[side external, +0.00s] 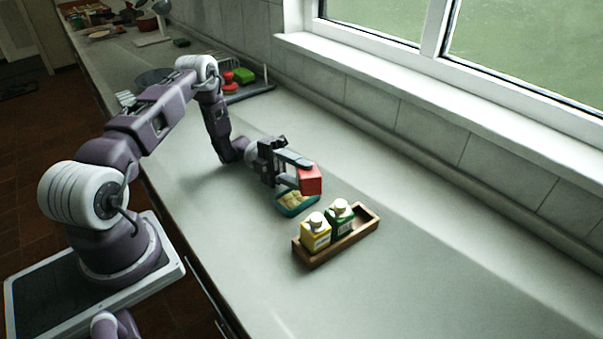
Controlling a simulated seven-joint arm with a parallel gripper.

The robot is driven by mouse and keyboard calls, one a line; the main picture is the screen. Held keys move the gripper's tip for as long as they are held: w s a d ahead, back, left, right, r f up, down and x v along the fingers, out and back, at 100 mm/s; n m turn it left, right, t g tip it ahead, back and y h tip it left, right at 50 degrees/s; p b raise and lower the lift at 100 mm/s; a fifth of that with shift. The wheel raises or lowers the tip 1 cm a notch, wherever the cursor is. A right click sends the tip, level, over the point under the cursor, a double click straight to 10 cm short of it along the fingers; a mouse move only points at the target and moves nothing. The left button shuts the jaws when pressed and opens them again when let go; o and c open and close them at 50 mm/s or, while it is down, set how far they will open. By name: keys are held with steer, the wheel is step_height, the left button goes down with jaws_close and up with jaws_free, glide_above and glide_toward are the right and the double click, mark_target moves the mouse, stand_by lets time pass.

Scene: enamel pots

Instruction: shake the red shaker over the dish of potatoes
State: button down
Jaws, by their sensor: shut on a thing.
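My gripper (294,174) is shut on the red shaker (311,181) and holds it tilted on its side. The shaker is above the teal dish (296,212), over its right part in the picture. Pale yellow potatoes (292,201) show in the dish. The gripper and the shaker hide part of the dish and its contents. I cannot tell whether anything is falling from the shaker.
A wooden tray (370,226) stands close in front of the dish, holding a yellow shaker (316,235) and a green shaker (341,220). A rack with red and green things (243,75) is farther back. The counter at the lower right is clear.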

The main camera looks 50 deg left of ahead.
mark_target(300, 187)
steer(key=s, duration=0.4)
steer(key=shift+d+r, duration=0.1)
steer(key=w, duration=0.4)
steer(key=shift+w, duration=0.1)
steer(key=shift+s, duration=1.05)
steer(key=shift+w, duration=1.05)
steer(key=s, duration=0.4)
steer(key=shift+w, duration=2.05)
steer(key=s, duration=0.3)
steer(key=shift+s, duration=0.3)
steer(key=w, duration=0.2)
steer(key=shift+w, duration=0.65)
steer(key=shift+r+m+g+y, duration=0.3)
steer(key=shift+r+m+y, duration=0.15)
steer(key=shift+m+y, duration=0.5)
steer(key=y, duration=0.1)
steer(key=m+y, duration=0.1)
steer(key=y, duration=0.1)
steer(key=shift+s+r+m, duration=0.15)
steer(key=shift+m, duration=0.1)
steer(key=shift+r+m+y, duration=0.4)
steer(key=shift+m+y, duration=0.1)
steer(key=shift+y, duration=0.35)
steer(key=shift+r+m+t+y, duration=0.1)
steer(key=shift+m+t+y, duration=0.3)
steer(key=shift+y, duration=0.5)
